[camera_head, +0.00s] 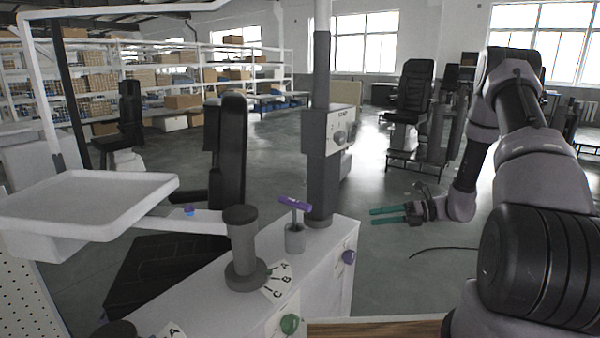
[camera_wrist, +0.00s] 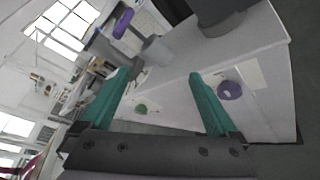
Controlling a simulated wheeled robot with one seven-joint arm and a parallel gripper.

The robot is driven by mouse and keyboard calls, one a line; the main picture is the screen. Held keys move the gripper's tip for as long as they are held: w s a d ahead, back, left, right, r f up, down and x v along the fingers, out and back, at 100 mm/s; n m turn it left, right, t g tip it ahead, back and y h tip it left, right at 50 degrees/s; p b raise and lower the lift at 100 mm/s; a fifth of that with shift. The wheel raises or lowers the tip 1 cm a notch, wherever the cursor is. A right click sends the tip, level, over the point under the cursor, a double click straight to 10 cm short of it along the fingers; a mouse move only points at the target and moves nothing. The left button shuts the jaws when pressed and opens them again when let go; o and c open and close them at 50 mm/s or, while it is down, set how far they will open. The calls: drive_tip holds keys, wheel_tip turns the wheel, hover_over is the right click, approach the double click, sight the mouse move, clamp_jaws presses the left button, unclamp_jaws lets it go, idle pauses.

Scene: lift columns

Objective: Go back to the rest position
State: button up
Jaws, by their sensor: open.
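My gripper (camera_head: 397,215) is on the right of the head view, with its two teal fingers apart and pointing left towards the white cabinet (camera_head: 327,262). The fingers hold nothing, and open floor lies between them and the cabinet in that view. In the wrist view my gripper (camera_wrist: 160,95) also shows both fingers spread, with the cabinet's white side beyond them. A purple knob (camera_wrist: 230,90) on that side shows just right of the right finger, and a green knob (camera_wrist: 141,108) shows between the fingers.
On the cabinet stand a purple-topped lever (camera_head: 294,203), a dark grey knobbed post (camera_head: 242,245) and a dark column (camera_head: 320,180) with a control box. A white tray (camera_head: 90,200) stands at left. Black chairs (camera_head: 408,95) stand behind. Grey floor around my gripper is clear.

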drive_tip(key=s+a+r+n+g+h, duration=0.1)
drive_tip(key=s+a+r+n+h, duration=0.15)
drive_tip(key=s+r+n, duration=0.55)
drive_tip(key=s+a+r+n+g+h, duration=0.15)
drive_tip(key=r+n+h, duration=0.35)
drive_tip(key=r, duration=0.8)
drive_tip(key=s+d+r+n+t+h, duration=0.4)
drive_tip(key=s+r+n+t, duration=0.3)
drive_tip(key=s+r+n, duration=0.5)
drive_tip(key=s+r+h, duration=0.1)
drive_tip(key=s+r, duration=0.1)
drive_tip(key=s, duration=0.1)
drive_tip(key=shift+r+n, duration=0.35)
drive_tip(key=shift+n, duration=0.05)
drive_tip(key=shift+h, duration=0.25)
